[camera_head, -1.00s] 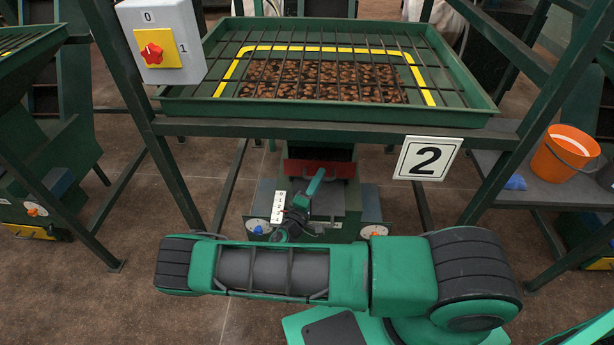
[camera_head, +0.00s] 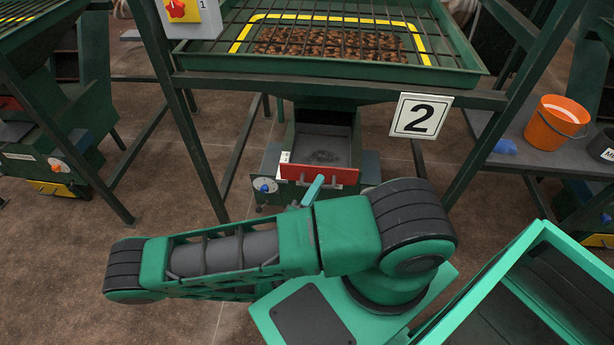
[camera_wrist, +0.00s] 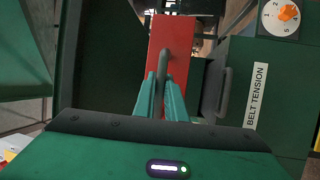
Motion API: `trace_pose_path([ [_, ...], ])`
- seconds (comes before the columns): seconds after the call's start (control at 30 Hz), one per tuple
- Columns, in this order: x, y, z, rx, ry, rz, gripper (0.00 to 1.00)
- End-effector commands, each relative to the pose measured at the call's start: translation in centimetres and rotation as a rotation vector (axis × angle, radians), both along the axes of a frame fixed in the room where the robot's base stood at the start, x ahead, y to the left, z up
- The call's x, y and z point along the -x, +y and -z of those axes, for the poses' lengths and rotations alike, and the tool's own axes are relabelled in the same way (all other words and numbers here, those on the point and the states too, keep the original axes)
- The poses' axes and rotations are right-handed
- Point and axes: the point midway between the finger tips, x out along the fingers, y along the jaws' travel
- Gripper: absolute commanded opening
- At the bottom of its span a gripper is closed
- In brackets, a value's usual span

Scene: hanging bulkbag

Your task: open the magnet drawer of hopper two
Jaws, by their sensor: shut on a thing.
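The magnet drawer of hopper two has a red front (camera_head: 318,171) and stands pulled out below the hopper (camera_head: 455,50) marked with a 2. Its grey interior (camera_head: 330,146) is open to view, with a dark patch inside. In the wrist view, the red front (camera_wrist: 164,34) carries a grey bar handle (camera_wrist: 164,62). My gripper (camera_wrist: 162,82) is shut on this handle, one teal finger on each side. In the head view, my arm partly hides the gripper (camera_head: 313,188) in front of the drawer.
A green panel with a "BELT TENSION" label (camera_wrist: 257,95), another handle (camera_wrist: 223,93) and an orange dial (camera_wrist: 288,13) lies beside the drawer. Hopper legs (camera_head: 185,135) flank it. An orange bucket (camera_head: 557,125) stands on a right-hand shelf.

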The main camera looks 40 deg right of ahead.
Motion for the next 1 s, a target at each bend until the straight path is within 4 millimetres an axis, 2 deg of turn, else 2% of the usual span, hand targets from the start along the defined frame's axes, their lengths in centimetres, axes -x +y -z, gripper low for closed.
trace_pose_path([
  [0.2,1.25,-0.1,0.34,-0.007,0.004,0.018,0.0],
  [0.53,1.37,-0.12,0.4,-0.008,0.005,0.02,0.0],
  [0.57,1.36,-0.13,0.4,-0.008,0.005,0.02,0.13],
  [0.63,1.37,-0.14,0.38,-0.008,0.005,0.021,0.29],
  [1.0,1.38,0.08,0.23,-0.004,0.001,0.021,0.29],
])
